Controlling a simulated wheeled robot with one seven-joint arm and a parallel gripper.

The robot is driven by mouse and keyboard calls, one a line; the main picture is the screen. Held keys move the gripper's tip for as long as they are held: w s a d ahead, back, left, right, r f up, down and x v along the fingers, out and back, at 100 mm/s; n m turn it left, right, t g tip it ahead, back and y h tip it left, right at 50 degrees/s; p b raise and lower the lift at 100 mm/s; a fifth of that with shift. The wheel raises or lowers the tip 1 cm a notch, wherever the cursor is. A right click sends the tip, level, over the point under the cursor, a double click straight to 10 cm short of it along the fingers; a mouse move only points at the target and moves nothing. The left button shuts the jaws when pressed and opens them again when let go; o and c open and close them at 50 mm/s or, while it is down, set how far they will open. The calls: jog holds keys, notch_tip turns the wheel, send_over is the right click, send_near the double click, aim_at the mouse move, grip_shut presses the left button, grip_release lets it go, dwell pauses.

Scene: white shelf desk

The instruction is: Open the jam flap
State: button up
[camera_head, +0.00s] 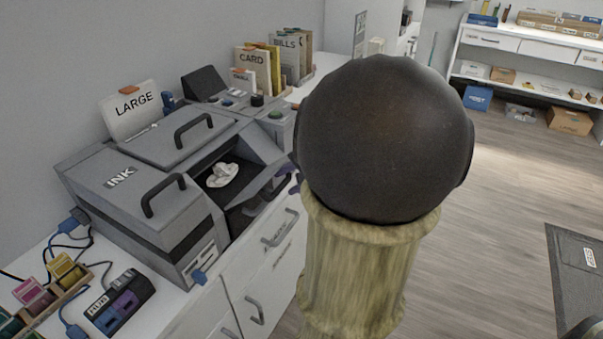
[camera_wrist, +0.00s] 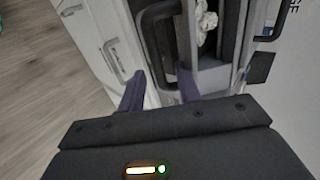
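The grey printer (camera_head: 140,205), marked INK, stands on the white desk. Its recess (camera_head: 243,185) is open at the right, and crumpled white paper (camera_head: 222,175) lies inside; the paper also shows in the wrist view (camera_wrist: 206,22). I cannot surely tell which panel is the jam flap. My gripper (camera_wrist: 160,90) has two purple fingers spread apart, with no object visibly clamped. They are at the printer's right end, close to its dark front parts; contact cannot be told. In the head view my arm hides most of the gripper.
Black handles rise from the front cover (camera_head: 163,195) and rear cover (camera_head: 193,130). White drawers (camera_head: 265,265) with grey handles are below. A LARGE folder (camera_head: 132,108) and other files stand behind. A small device (camera_head: 120,302) sits at front left. Open floor (camera_head: 490,220) lies right.

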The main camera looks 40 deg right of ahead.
jog(key=p+v, duration=0.4)
jog(key=v, duration=1.3)
jog(key=shift+s, duration=0.25)
jog(key=shift+d, duration=0.1)
